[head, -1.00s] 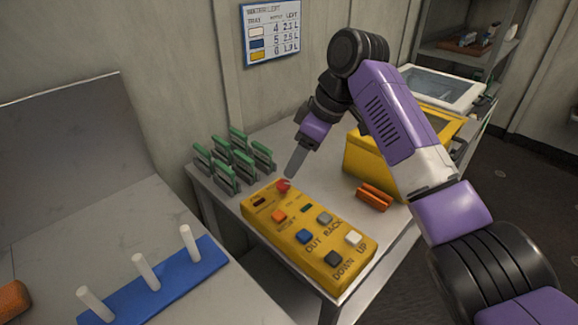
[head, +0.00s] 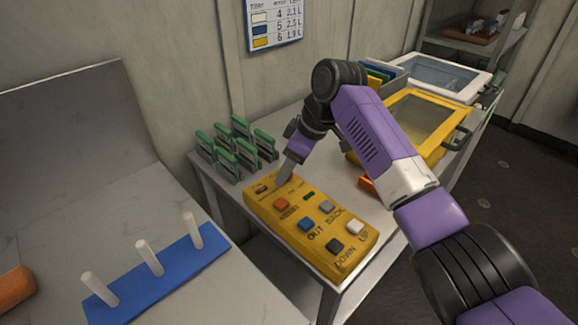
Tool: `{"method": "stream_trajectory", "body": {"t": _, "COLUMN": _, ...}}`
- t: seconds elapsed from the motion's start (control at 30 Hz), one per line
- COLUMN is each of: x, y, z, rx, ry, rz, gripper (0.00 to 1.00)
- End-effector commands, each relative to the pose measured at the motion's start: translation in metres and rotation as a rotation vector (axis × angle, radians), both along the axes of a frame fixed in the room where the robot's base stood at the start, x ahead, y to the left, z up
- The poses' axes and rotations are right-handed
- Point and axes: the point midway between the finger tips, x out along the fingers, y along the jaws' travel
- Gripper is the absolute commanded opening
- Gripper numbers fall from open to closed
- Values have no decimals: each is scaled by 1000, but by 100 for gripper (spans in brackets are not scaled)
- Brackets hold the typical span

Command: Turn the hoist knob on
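The yellow hoist control box (head: 287,229) lies on the grey table. It carries an orange button (head: 281,204), a blue button (head: 306,224) marked OUT, a grey button (head: 327,207) marked BACK, a black button (head: 335,245) marked DOWN and a white button (head: 355,227) marked UP.
Green-topped clips (head: 222,160) stand in rows just left of my gripper. A yellow lidded case (head: 425,128) and a white lidded case (head: 447,75) stand behind my arm. An orange item (head: 367,184) is partly hidden by my arm. A blue pegged base (head: 176,272) lies on the left bench.

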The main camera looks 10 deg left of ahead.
Motion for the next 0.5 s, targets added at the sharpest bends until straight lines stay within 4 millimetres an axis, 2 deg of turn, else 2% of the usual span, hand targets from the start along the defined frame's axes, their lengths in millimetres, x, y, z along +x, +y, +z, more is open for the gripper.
{"method": "stream_trajectory", "body": {"t": 0.03, "x": 0, "y": 0, "z": 0, "rx": 0, "ry": 0, "rz": 0, "gripper": 40}}
{"method": "stream_trajectory", "body": {"t": 0.23, "x": 0, "y": 0, "z": 0, "rx": 0, "ry": 0, "rz": 0, "gripper": 1}}
{"method": "stream_trajectory", "body": {"t": 0.5, "x": -1, "y": 0, "z": 1, "rx": -1, "ry": 1, "rz": -16, "gripper": 0}}
